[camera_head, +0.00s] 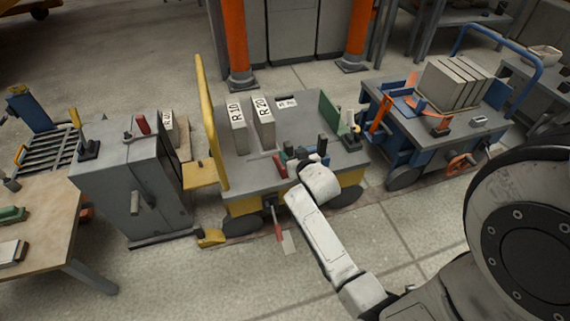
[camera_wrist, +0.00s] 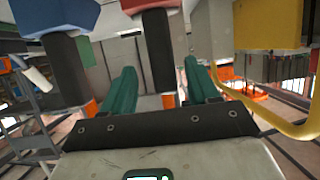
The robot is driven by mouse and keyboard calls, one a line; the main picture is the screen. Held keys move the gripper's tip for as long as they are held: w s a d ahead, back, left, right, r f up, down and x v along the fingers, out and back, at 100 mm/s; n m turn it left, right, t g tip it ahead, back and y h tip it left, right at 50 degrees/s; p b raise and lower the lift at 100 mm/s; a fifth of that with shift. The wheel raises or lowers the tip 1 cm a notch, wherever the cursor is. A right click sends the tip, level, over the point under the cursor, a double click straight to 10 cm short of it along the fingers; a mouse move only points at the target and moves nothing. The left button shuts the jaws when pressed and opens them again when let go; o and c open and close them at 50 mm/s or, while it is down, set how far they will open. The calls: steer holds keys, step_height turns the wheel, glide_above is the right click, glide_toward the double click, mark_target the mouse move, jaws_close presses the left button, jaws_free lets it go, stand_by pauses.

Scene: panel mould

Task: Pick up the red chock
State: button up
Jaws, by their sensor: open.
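The red chock (camera_wrist: 156,42), a red block with a black upright grip, shows at the top centre of the wrist view, which looks upside down. My gripper (camera_wrist: 158,68) is open, with one green finger on each side of the black grip. There are gaps to both fingers, so it is not clamped. In the head view my gripper (camera_head: 296,160) is low over the grey deck of the yellow cart, and my wrist hides much of the chock there. A blue block with a black grip (camera_wrist: 66,68) stands beside it.
The cart's deck (camera_head: 240,172) also bears panels marked R10 and R20 (camera_head: 264,123), with a yellow rail (camera_head: 206,120) at its left. A blue cart (camera_head: 400,110) stands right, a grey cabinet (camera_head: 135,180) left. Floor in front is mostly clear.

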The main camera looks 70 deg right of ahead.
steer(key=b+x, duration=0.2)
steer(key=x, duration=0.3)
steer(key=shift+w+a, duration=0.1)
steer(key=shift+w, duration=0.1)
jaws_close()
stand_by(0.3)
steer(key=shift+r, duration=0.1)
